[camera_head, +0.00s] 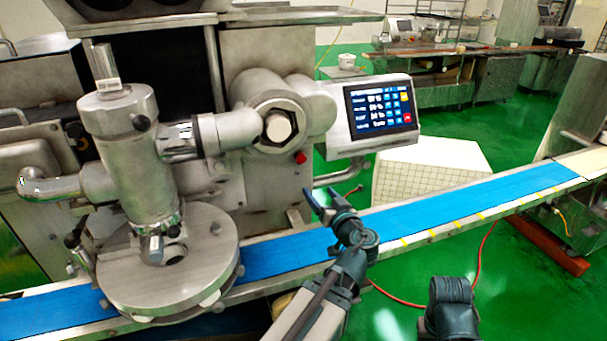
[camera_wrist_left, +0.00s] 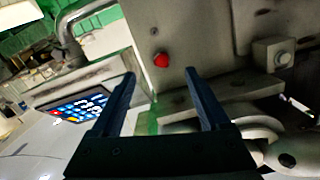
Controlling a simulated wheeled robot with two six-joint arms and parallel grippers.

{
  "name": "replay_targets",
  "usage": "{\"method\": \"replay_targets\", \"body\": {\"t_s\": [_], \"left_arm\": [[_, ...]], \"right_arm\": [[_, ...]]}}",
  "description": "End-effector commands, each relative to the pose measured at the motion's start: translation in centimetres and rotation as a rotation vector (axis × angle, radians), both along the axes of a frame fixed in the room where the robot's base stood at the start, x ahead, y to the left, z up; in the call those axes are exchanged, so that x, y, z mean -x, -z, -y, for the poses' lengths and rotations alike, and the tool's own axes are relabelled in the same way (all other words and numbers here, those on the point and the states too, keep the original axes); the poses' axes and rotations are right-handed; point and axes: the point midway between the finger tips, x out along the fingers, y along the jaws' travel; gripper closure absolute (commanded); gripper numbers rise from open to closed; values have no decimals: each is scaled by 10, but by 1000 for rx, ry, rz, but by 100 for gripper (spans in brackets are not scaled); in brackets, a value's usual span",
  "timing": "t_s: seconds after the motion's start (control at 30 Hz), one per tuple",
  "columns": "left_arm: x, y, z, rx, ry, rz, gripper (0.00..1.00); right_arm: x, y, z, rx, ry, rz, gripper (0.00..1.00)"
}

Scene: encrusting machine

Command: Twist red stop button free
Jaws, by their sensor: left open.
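The red stop button (camera_head: 300,157) sits on the grey metal front of the machine, below and left of the touch screen. In the left wrist view the button (camera_wrist_left: 161,60) shows as a small red knob between the fingertips in the picture, further off than they are. My left gripper (camera_head: 321,191) is open and empty, below and a little right of the button in the head view. Its two dark fingers (camera_wrist_left: 160,73) point toward the panel and appear apart from the button.
The touch screen (camera_head: 381,107) juts out above and right of the button. A bent metal pipe (camera_head: 338,176) lies below the screen. The blue conveyor belt (camera_head: 420,221) runs under my left arm. A round metal turntable (camera_head: 205,235) and upright cylinder (camera_head: 125,150) stand left.

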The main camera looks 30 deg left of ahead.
Motion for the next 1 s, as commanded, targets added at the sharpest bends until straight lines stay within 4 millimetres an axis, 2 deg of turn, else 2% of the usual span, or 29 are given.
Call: {"method": "replay_targets", "body": {"t_s": [0.1,0.33,0.47,1.0], "left_arm": [[-5,-7,-5,-34,19,69,21],[-8,-14,-7,-48,30,95,21],[-16,-13,-15,-48,26,95,21],[-82,-13,-92,-47,25,93,21]], "right_arm": [[0,8,0,0,0,0,50],[0,8,0,0,0,0,50],[0,8,0,0,0,0,50],[0,8,0,0,0,0,50]]}}
